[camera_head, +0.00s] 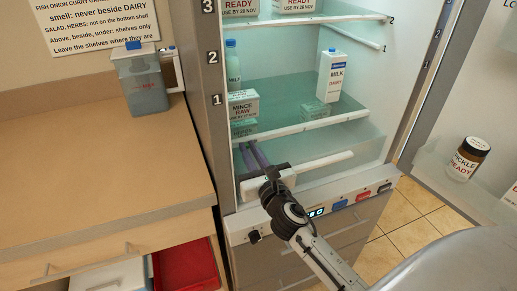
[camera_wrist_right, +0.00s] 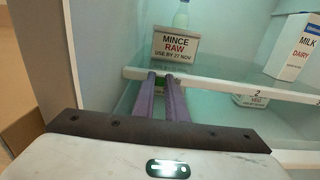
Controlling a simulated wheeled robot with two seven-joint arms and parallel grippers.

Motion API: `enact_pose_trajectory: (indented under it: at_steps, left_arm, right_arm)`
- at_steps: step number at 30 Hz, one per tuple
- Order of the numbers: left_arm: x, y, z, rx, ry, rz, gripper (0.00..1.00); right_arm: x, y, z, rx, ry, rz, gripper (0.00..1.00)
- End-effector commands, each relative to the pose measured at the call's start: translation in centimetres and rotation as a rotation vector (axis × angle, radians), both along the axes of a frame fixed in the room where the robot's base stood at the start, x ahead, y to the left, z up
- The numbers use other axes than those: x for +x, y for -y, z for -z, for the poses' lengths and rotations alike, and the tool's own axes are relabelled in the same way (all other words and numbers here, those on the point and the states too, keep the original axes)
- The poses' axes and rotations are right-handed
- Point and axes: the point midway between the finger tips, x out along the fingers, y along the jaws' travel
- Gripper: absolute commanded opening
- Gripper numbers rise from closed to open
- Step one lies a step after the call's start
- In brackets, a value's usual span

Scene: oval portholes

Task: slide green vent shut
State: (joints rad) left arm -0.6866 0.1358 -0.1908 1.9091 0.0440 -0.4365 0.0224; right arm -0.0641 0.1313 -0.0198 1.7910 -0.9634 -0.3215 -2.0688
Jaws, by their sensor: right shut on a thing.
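How far the vent stands open cannot be seen. My left gripper is not in view.
The shelf edge (camera_head: 300,128) runs just above my fingers. A MINCE RAW box (camera_head: 243,104) and milk carton (camera_head: 331,76) stand on shelves. The fridge's left wall is close to my gripper. The open door holds a pickle jar (camera_head: 467,160). A counter (camera_head: 90,165) lies left.

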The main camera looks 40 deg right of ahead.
Motion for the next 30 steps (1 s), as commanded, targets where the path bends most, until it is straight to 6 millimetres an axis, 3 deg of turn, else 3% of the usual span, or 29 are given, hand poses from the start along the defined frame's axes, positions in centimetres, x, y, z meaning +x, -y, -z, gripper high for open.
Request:
enact_pose_trajectory:
  at_steps: [9, 10, 13, 23, 30]
  left_arm:
    - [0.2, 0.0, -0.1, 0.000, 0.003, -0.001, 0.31]
    - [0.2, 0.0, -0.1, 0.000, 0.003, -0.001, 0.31]
    - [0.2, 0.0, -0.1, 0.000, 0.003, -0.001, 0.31]
    - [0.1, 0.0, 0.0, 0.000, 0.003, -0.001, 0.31]
    - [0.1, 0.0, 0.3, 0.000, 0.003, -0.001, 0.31]
  right_arm:
    - [0.1, -0.7, 0.1, 0.002, 0.000, -0.006, 0.00]
    - [0.1, -0.7, 0.1, 0.002, 0.000, -0.006, 0.15]
    - [0.1, -0.7, 0.1, 0.002, 0.000, -0.005, 0.31]
    - [-0.2, -0.6, 0.1, 0.000, -0.001, -0.002, 0.31]
    - [-3.7, -1.4, 0.3, 0.001, -0.004, -0.003, 0.31]
